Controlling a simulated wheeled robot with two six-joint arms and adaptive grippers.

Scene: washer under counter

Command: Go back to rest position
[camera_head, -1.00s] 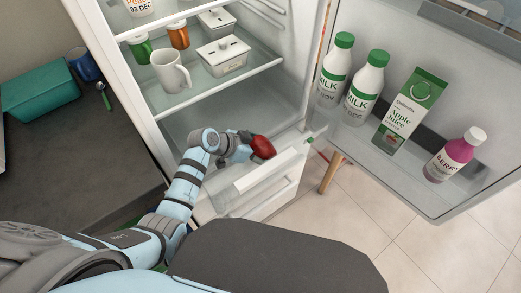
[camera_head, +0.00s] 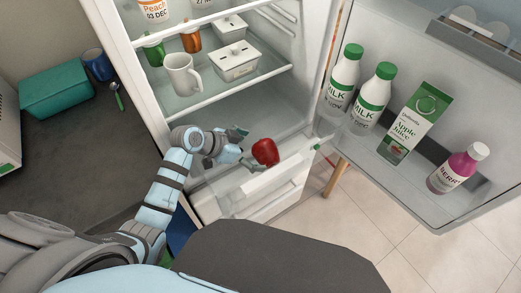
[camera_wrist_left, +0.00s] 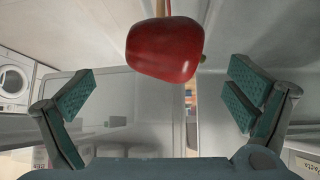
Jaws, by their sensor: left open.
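My left gripper (camera_head: 238,143) is inside the lower part of the open fridge in the head view. It is open and empty. A red pepper or apple-like item (camera_head: 265,152) sits just to the right of its fingertips, apart from them, at the fridge's lower compartment. In the left wrist view the red item (camera_wrist_left: 164,50) shows at the top, beyond and between the two spread teal finger pads (camera_wrist_left: 160,100). My right gripper does not show.
The fridge door (camera_head: 410,190) stands open at right, with milk bottles (camera_head: 375,92), an apple juice carton (camera_head: 414,122) and a berry bottle (camera_head: 457,168). A white mug (camera_head: 181,76) and a lidded container (camera_head: 235,62) stand on the shelf above my gripper. A teal box (camera_head: 56,90) is on the counter.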

